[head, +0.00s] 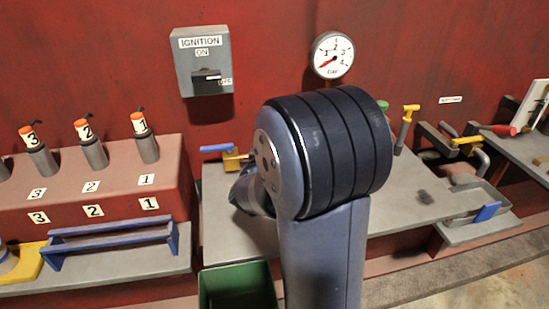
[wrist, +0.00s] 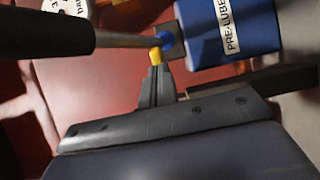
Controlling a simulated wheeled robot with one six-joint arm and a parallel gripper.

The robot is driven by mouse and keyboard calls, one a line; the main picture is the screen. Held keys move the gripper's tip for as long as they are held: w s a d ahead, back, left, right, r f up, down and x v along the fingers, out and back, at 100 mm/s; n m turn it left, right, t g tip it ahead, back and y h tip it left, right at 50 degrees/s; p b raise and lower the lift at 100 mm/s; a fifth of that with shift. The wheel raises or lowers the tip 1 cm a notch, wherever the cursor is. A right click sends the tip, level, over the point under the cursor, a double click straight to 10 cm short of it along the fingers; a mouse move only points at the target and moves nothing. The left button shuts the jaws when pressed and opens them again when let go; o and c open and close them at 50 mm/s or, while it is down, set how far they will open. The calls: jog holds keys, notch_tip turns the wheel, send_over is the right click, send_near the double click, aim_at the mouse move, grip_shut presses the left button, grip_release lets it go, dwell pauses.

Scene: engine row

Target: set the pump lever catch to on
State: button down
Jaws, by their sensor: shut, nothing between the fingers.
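In the wrist view a lever with a black grip (wrist: 45,33) and a steel rod (wrist: 125,40) runs across the top to a dark block beside a blue cylinder labelled PRE-LUBE (wrist: 228,35). My gripper (wrist: 156,55) points up at the rod, its dark fingers together with a yellow tip just below the rod. A small blue piece (wrist: 165,40) shows at the rod, by the tip; I cannot tell whether they touch or whether it is the catch. In the head view my arm hides the pump, the lever and the gripper.
A grey ignition box (head: 203,62) and a pressure gauge (head: 333,55) are on the red wall. A grey bench (head: 415,200) lies behind my arm, with a green bin (head: 237,287) in front. A red stepped block (head: 85,178) with numbered plugs stands left.

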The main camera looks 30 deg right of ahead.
jog(key=d+b, duration=0.1)
jog(key=b, duration=0.2)
jog(key=w+d+b, duration=0.1)
jog(key=b, duration=0.2)
jog(key=shift+w+d+f, duration=0.1)
jog(key=shift+d, duration=0.1)
dwell(0.4)
jog(key=shift+b, duration=0.3)
